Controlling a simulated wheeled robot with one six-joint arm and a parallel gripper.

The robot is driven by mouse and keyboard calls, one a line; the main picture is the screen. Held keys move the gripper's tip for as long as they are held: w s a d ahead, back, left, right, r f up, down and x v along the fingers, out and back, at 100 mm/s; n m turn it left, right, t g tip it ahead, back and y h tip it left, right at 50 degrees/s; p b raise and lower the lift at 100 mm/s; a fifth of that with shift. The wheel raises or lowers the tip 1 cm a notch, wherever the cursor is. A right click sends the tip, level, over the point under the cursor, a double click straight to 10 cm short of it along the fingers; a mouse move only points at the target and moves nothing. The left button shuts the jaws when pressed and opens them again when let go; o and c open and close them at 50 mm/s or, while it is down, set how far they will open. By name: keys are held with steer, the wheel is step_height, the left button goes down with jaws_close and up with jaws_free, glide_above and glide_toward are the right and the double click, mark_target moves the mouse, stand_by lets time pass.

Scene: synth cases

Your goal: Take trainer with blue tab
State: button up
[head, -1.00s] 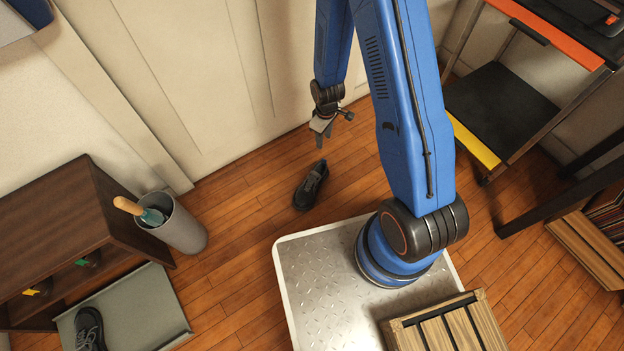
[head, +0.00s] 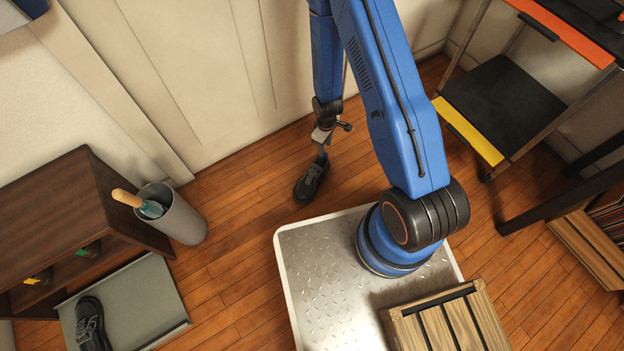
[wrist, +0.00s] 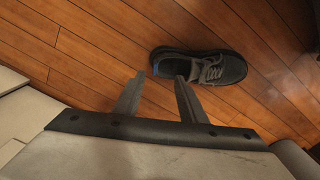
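A dark trainer (head: 311,183) with grey laces lies on the wooden floor near the white panelled wall. It also shows in the wrist view (wrist: 222,70), with a small blue patch at its heel end on the left. My gripper (head: 321,152) is just above the heel end of this trainer. In the wrist view my gripper (wrist: 159,76) has its two fingers apart, with the heel showing beyond and between the tips; I cannot tell whether they touch it. A second dark shoe (head: 90,322) lies on a grey tray (head: 140,300) at the lower left; no blue shows on it.
A brown cabinet (head: 60,205) with yellow and green tags inside stands at the left. A grey bin (head: 180,222) holding a wooden-handled tool stands beside it. A black shelf unit with a yellow edge (head: 468,130) is at the right. Floor between bin and trainer is clear.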

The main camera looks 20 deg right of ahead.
mark_target(325, 155)
steer(key=shift+f, duration=1.95)
steer(key=shift+w+d+f, duration=0.1)
steer(key=shift+d+f, duration=0.1)
steer(key=shift+f, duration=1.15)
steer(key=shift+d+f, duration=0.15)
steer(key=shift+f, duration=1.15)
jaws_close()
